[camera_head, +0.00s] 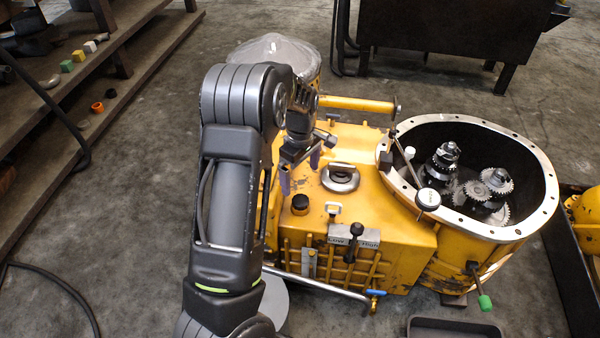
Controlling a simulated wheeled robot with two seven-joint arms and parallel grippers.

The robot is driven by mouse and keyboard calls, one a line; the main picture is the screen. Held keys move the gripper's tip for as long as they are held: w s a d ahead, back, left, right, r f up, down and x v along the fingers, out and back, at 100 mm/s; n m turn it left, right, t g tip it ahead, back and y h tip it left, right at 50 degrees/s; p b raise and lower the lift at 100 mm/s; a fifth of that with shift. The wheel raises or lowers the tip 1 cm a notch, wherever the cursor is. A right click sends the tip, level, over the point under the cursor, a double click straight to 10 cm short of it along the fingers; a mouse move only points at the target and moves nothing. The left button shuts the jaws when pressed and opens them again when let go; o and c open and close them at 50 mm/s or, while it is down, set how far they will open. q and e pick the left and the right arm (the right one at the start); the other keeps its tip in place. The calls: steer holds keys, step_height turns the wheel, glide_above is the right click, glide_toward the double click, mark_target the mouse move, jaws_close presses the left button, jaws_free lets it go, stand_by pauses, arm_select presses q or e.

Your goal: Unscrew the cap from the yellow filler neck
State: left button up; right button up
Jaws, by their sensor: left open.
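A black cap (300,202) sits on a short yellow neck on top of the yellow transmission housing (390,240), near its front left. The neck itself is mostly hidden under the cap. My left gripper (299,172) hangs above and a little behind the cap in the picture, its two purplish fingers apart with nothing between them. I see no contact with the cap. My right gripper is not in view.
A metal ring cover with a handle (340,178) lies right of the gripper. A lever with a black knob (354,231) stands at the front by the Low/High plate. An open gear housing (545,200) is at the right. Wooden shelves (130,75) stand at the left.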

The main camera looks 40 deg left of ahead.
mark_target(301, 199)
arm_select(q)
step_height(301, 199, down, 8)
steer(key=b, duration=0.6)
steer(key=shift+f, duration=0.25)
steer(key=shift+f+b, duration=0.45)
steer(key=shift+f, duration=0.4)
jaws_close()
